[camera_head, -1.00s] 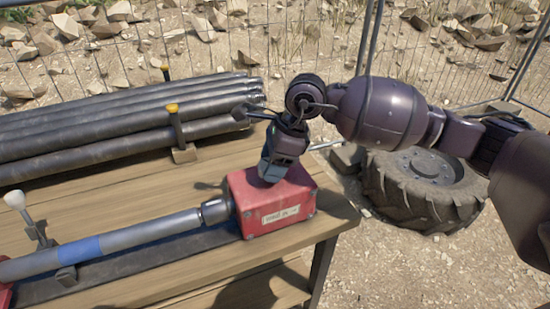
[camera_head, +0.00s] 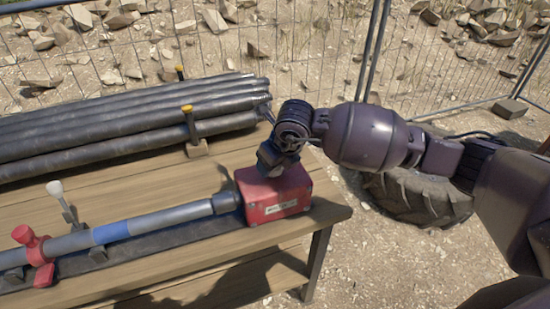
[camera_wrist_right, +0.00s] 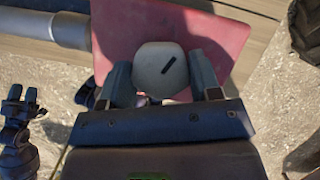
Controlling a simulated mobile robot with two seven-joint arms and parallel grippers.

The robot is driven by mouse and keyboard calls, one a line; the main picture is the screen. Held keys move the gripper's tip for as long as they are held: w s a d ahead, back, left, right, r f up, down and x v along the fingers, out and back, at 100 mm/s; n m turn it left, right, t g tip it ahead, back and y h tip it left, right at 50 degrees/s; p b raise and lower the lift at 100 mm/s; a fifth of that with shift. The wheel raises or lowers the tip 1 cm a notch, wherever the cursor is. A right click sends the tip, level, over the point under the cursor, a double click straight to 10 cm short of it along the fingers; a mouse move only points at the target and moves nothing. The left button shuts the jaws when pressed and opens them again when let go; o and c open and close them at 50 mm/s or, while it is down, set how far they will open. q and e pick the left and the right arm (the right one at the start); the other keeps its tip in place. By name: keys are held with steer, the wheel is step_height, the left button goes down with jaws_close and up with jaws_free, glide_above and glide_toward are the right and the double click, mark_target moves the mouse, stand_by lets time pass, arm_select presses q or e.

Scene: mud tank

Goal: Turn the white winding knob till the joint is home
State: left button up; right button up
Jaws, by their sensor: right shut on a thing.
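The white winding knob (camera_wrist_right: 161,71) shows in the right wrist view, with a dark line marked on its face. My right gripper (camera_wrist_right: 162,85) is shut on it, one finger on each side. In the head view my right gripper (camera_head: 270,165) comes down on top of the red box (camera_head: 272,198) and hides the knob. A grey pipe (camera_head: 150,222) with a blue band (camera_head: 111,232) runs into the left side of the box, with a darker collar (camera_head: 225,203) at the joint. From this view I cannot tell whether the joint is fully closed. My left gripper is not in the head view.
A red clamp (camera_head: 34,254) and a white-topped lever (camera_head: 63,203) stand along the pipe on the wooden table (camera_head: 160,180). Dark pipes (camera_head: 90,125) are stacked behind, held by posts with yellow caps (camera_head: 187,109). A large tyre (camera_head: 415,195) lies right of the table.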

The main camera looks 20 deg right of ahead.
steer(key=shift+m+h, duration=0.3)
steer(key=shift+m, duration=0.4)
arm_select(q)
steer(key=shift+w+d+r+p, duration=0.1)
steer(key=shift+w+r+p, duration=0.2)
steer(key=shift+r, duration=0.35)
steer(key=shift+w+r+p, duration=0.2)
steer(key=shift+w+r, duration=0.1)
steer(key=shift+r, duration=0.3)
arm_select(e)
steer(key=shift+m+h, duration=0.3)
steer(key=shift+m, duration=0.6)
steer(key=shift+f, duration=0.1)
steer(key=o, duration=0.9)
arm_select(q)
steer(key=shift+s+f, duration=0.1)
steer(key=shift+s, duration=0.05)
arm_select(e)
steer(key=shift+s+r, duration=0.1)
steer(key=shift+r, duration=0.2)
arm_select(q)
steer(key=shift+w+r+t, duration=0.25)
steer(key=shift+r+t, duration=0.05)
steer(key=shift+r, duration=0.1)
arm_select(e)
steer(key=v, duration=1)
steer(key=shift+s, duration=0.2)
